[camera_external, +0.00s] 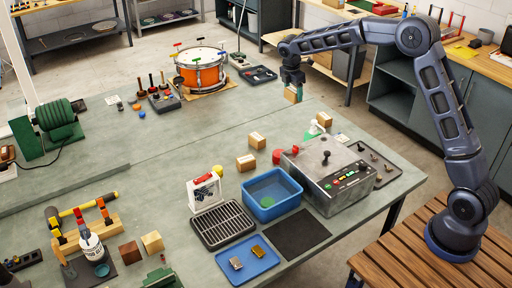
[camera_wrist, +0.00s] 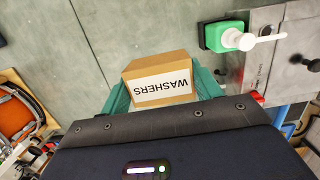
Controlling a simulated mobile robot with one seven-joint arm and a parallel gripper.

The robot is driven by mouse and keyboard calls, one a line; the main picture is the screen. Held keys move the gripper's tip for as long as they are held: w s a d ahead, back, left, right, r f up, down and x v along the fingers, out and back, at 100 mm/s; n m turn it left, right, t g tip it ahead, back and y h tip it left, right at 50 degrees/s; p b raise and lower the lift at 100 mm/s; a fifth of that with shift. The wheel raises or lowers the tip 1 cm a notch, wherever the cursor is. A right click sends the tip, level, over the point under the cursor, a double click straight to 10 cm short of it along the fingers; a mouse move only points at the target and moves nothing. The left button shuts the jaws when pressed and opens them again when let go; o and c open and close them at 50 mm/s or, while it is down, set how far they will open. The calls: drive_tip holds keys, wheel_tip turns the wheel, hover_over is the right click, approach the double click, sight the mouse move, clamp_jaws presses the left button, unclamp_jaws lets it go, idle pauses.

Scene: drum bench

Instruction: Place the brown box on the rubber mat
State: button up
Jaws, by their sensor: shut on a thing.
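My gripper (camera_external: 292,84) hangs above the back of the bench, to the right of the drum. It is shut on a brown box (camera_external: 290,95) and holds it up. In the wrist view the brown box (camera_wrist: 158,80) has a white label reading WASHERS and sits between the green fingers of my gripper (camera_wrist: 165,95). Two similar brown boxes stand on the bench, one at the back (camera_external: 257,140) and one nearer (camera_external: 245,162). A flat black mat (camera_external: 297,234), apparently the rubber mat, lies bare near the front edge.
A blue tray (camera_external: 247,258) with small metal parts lies at the front left. A black rack (camera_external: 223,224) lies beside the bin. An orange drum (camera_external: 200,74) stands at the back.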

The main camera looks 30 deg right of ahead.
drive_tip(key=s+a+r+n+t, duration=0.1)
drive_tip(key=s+a+n, duration=0.8)
drive_tip(key=s+a, duration=1.2)
drive_tip(key=s+a+n+y, duration=0.1)
drive_tip(key=s+a+n, duration=0.4)
drive_tip(key=s, duration=0.6)
drive_tip(key=s+a+n+y, duration=0.1)
drive_tip(key=s+a+n, duration=0.2)
drive_tip(key=s+a, duration=0.65)
drive_tip(key=shift+n+t, duration=0.4)
drive_tip(key=s+f, duration=0.1)
drive_tip(key=f, duration=0.4)
drive_tip(key=s+d+f, duration=0.1)
drive_tip(key=f, duration=0.5)
drive_tip(key=s+d+f, duration=0.1)
drive_tip(key=f, duration=0.4)
drive_tip(key=shift+d+f, duration=0.25)
drive_tip(key=shift+f, duration=2.2)
drive_tip(key=o, duration=0.6)
drive_tip(key=shift+f, duration=0.15)
drive_tip(key=o, duration=0.4)
